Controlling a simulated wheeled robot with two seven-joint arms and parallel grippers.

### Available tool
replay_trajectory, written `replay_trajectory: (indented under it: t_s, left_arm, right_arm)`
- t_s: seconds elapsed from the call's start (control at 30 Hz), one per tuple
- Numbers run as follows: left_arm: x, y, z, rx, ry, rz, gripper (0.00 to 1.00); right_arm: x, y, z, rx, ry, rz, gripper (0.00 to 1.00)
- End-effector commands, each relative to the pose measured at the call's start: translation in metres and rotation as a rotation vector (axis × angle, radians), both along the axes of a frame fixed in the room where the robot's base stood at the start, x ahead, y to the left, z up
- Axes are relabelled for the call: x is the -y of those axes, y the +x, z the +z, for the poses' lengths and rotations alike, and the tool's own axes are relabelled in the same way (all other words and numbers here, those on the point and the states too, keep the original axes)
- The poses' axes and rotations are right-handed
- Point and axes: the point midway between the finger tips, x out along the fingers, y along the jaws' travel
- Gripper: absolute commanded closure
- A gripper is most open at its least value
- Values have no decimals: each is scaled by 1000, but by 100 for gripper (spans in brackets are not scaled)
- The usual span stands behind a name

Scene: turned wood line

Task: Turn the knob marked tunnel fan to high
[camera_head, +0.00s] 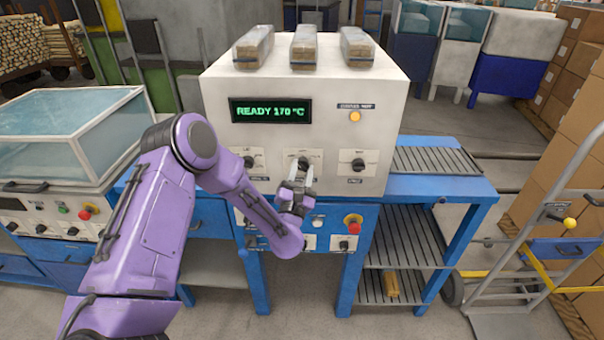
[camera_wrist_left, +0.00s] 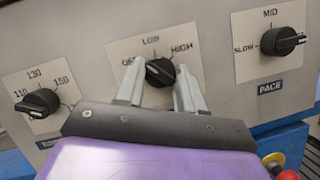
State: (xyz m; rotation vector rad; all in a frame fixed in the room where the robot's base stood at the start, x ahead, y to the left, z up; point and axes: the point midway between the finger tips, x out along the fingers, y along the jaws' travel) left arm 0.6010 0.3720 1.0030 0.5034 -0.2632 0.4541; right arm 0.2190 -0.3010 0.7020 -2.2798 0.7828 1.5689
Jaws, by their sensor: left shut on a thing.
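The middle dark knob (camera_wrist_left: 160,71) sits on a pale plate marked OFF, LOW and HIGH on the front of the white machine. Its name label is hidden behind my left gripper, and its exact pointer setting is hard to tell. In the head view the knob's pale plate (camera_head: 317,156) shows behind the fingers. My left gripper (camera_head: 301,174) reaches the plate from the front. In the left wrist view its two fingers (camera_wrist_left: 159,74) stand on either side of the knob, shut on it. My right gripper is not in view.
A temperature knob (camera_wrist_left: 38,103) is left of it, and a knob marked PACE (camera_wrist_left: 283,41) is right. The display (camera_head: 271,111) reads READY 170 °C. An amber lamp (camera_head: 355,116) is lit. A red stop button (camera_head: 352,222) sits below right. A hand truck (camera_head: 535,255) stands right.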

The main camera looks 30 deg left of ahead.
Motion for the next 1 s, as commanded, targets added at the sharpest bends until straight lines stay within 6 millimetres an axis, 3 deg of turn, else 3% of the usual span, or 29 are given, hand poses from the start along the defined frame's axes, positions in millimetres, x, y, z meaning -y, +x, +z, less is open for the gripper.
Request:
replay_trajectory:
  t_s: [0.47,1.0]
  left_arm:
    - [-1,-1,5,-236,387,-2,93]
    - [-2,-2,9,-503,825,-3,93]
  right_arm:
    - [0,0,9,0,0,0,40]
    - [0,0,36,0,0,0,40]
